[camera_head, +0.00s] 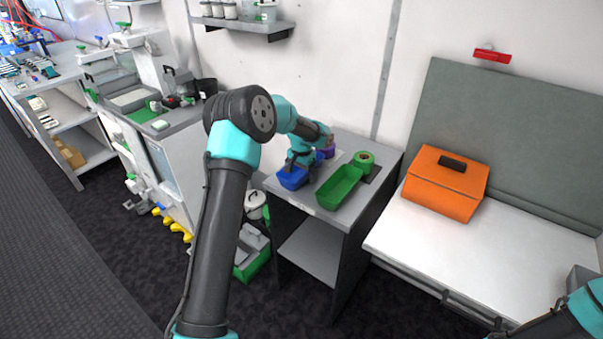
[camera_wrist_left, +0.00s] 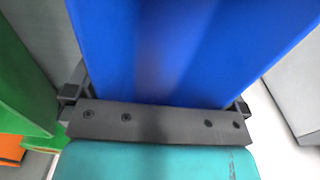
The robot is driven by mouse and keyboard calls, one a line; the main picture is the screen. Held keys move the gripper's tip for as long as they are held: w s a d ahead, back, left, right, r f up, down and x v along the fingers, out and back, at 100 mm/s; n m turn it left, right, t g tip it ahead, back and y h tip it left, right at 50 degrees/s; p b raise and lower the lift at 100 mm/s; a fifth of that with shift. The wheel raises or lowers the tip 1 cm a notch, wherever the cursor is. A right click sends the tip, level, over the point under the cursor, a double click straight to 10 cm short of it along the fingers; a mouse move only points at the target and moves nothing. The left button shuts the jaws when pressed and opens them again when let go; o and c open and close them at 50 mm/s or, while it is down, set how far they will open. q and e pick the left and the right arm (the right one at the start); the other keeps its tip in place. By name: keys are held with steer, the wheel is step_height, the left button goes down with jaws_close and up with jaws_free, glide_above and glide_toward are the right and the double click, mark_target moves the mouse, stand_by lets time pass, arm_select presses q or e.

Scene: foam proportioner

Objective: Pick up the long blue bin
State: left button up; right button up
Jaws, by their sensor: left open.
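The long blue bin (camera_head: 291,180) stands on the small grey table, mostly hidden behind my left gripper (camera_head: 301,160). That gripper reaches down over the bin from above. In the left wrist view the blue bin (camera_wrist_left: 190,50) fills the space in front of my left gripper (camera_wrist_left: 155,100). The gripper is open, with one finger at each side of the bin. Whether the fingers touch the bin walls is hard to tell. My right gripper is out of view; only part of my right arm shows at the lower right corner.
A long green bin (camera_head: 339,188) stands close to the right of the blue bin. A green roll (camera_head: 363,159) and a purple item (camera_head: 327,158) sit behind on the table (camera_head: 345,213). An orange case (camera_head: 446,184) rests on the white bench (camera_head: 430,243) to the right.

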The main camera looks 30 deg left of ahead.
arm_select(q)
steer(key=shift+c, duration=0.4)
steer(key=c, duration=0.6)
steer(key=shift+c, duration=0.2)
step_height(320, 180, up, 10)
stand_by(0.4)
